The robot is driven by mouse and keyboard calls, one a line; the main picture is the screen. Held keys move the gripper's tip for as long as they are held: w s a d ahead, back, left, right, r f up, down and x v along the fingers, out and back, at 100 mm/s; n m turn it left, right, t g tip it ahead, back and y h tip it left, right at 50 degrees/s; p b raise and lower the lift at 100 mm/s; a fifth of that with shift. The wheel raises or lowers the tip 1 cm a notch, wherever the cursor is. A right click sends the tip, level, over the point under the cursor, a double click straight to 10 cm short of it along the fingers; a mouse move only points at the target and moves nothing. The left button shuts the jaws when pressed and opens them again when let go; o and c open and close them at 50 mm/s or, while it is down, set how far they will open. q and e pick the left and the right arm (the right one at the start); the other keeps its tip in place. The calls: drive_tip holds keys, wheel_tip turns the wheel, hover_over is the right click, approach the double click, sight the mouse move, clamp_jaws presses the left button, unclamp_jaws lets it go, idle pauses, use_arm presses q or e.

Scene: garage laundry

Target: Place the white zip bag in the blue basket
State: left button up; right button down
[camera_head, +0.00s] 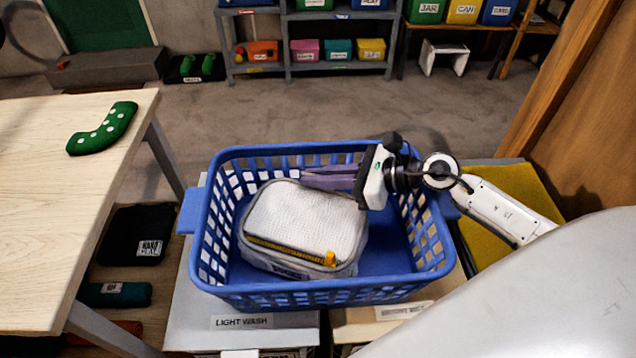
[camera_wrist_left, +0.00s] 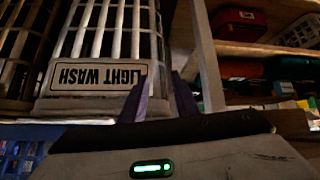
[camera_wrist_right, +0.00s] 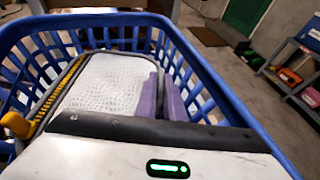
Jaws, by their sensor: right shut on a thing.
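The white zip bag (camera_head: 303,221), with a mesh top, a yellow-and-black zip and an orange pull, is inside the blue basket (camera_head: 322,296), towards its left side. In the right wrist view the bag (camera_wrist_right: 105,85) fills much of the basket (camera_wrist_right: 195,62). My right gripper (camera_head: 303,177) reaches in over the basket's right side, its purple fingers shut on the bag's far edge. In the right wrist view the right gripper (camera_wrist_right: 160,78) has its fingers at the bag's side. My left gripper (camera_wrist_left: 160,78) shows only in its wrist view, open and empty, below a LIGHT WASH label.
The basket stands on lidded bins, one labelled LIGHT WASH (camera_head: 242,322). A wooden table (camera_head: 60,200) with a green spotted object (camera_head: 103,129) is at the left. Shelves with colored bins (camera_head: 335,50) stand at the back. A wooden panel (camera_head: 575,90) is at the right.

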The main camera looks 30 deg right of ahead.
drive_tip(key=shift+f, duration=0.6)
drive_tip(key=c, duration=1.9)
unclamp_jaws()
drive_tip(key=shift+o, duration=0.2)
drive_tip(key=v, duration=1)
drive_tip(key=shift+s+d+r, duration=0.1)
drive_tip(key=shift+s+r, duration=0.1)
drive_tip(key=shift+r, duration=0.05)
drive_tip(key=shift+s+d+r, duration=0.35)
drive_tip(key=shift+s+d, duration=0.1)
drive_tip(key=shift+s, duration=0.05)
